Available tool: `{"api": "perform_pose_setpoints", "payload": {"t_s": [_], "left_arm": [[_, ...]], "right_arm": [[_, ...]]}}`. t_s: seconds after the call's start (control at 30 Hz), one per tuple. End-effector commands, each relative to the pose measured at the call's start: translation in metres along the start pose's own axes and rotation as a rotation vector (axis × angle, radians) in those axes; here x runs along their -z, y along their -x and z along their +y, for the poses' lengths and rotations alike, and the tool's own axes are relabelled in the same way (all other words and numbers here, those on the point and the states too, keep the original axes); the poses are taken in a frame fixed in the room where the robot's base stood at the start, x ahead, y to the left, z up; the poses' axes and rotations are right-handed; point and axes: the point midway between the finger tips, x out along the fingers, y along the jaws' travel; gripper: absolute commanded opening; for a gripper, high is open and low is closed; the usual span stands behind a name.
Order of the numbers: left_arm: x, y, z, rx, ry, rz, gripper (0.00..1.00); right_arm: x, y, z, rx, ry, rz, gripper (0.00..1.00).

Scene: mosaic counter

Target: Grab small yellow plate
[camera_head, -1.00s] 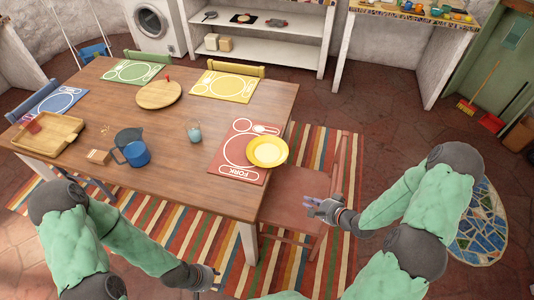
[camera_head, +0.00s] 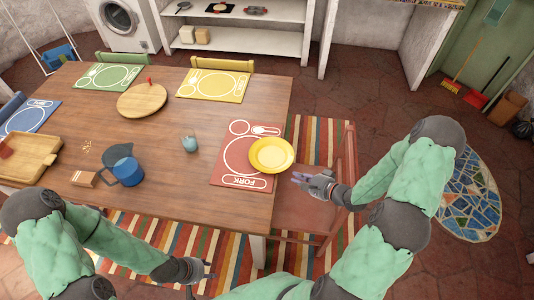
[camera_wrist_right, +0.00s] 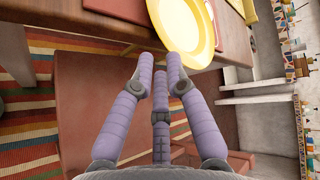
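The small yellow plate (camera_head: 271,155) lies on the right part of the red placemat (camera_head: 232,172), near the table's right edge. My right gripper (camera_head: 300,177) is to the right of the plate, just off the table edge, and apart from it. In the right wrist view the plate (camera_wrist_right: 184,24) is ahead of the fingertips (camera_wrist_right: 160,60), which are spread with nothing between them. My left gripper (camera_head: 204,270) is low in front of the table, far from the plate; its fingers are too small to read.
The wooden table (camera_head: 165,125) also holds a blue pitcher (camera_head: 127,171), a teal cup (camera_head: 190,144), a round board (camera_head: 142,101) and a wooden tray (camera_head: 30,155). A red chair (camera_head: 305,205) stands at the table's right side, under my right gripper.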

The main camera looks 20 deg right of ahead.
Motion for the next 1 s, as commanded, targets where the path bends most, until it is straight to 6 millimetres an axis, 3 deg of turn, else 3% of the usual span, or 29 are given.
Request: {"api": "perform_pose_setpoints", "payload": {"t_s": [0.13,0.43,0.7,1.0], "left_arm": [[-0.001,-0.009,-0.003,0.000,0.000,-0.002,0.40],[0.000,-0.015,-0.005,0.000,0.000,-0.001,0.40],[0.001,-0.031,-0.011,0.000,0.000,-0.001,0.40],[0.001,-0.032,-0.011,0.000,0.000,-0.001,0.40]], "right_arm": [[-0.001,-0.025,0.002,0.000,0.002,-0.004,0.16],[0.001,-0.046,0.002,-0.001,0.002,-0.002,0.16],[0.004,-0.083,0.004,0.000,0.002,-0.004,0.16],[0.004,-0.091,0.002,-0.001,0.000,0.000,0.16]]}}
